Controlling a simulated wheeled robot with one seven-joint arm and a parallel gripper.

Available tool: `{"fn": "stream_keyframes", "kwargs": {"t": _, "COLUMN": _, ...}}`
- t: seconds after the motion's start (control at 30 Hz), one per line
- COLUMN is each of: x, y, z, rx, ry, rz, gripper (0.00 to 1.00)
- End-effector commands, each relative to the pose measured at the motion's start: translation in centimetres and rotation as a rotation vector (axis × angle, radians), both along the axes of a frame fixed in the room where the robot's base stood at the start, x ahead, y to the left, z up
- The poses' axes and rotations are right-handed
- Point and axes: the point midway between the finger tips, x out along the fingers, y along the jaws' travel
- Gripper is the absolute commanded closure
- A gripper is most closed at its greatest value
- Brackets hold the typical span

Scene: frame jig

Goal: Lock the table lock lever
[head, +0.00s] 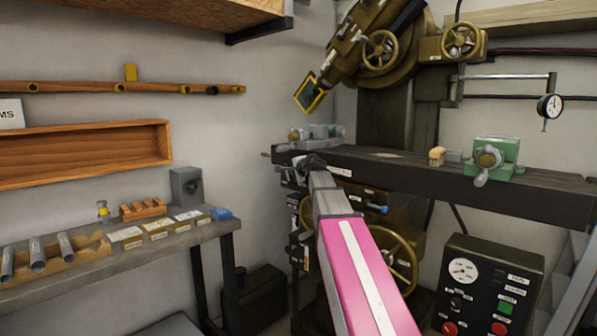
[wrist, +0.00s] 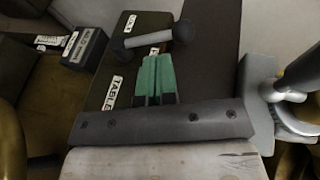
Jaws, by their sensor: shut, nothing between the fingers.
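In the wrist view the table lock lever (wrist: 148,39) is a short grey bar with a dark round knob (wrist: 183,31) at its right end. It sits on a dark plate (wrist: 152,22) with white labels, one of them reading TABLE. My gripper (wrist: 154,58) has green fingers, closed together and empty. Their tips lie just below the middle of the bar in the picture; whether they touch it I cannot tell. In the head view my gripper (head: 312,162) is at the front edge of the long machine table (head: 460,181). My arm and gripper hide the lever there.
A grey fitting (wrist: 262,95) stands close right of my gripper in the wrist view. A labelled dark block (wrist: 86,47) lies to the left. A control box (head: 490,285) stands right.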

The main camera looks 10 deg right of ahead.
Motion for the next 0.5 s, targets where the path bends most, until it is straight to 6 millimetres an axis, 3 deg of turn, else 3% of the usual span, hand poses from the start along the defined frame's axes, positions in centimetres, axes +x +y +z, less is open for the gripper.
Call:
{"fn": "stream_keyframes", "kwargs": {"t": 0.13, "x": 1.7, "y": 0.4, "z": -0.4, "rx": 0.000, "ry": 0.000, "rz": 0.000, "gripper": 1.00}}
{"fn": "stream_keyframes", "kwargs": {"t": 0.5, "x": 1.9, "y": 0.5, "z": -0.6, "rx": 0.000, "ry": 0.000, "rz": -0.001, "gripper": 1.00}}
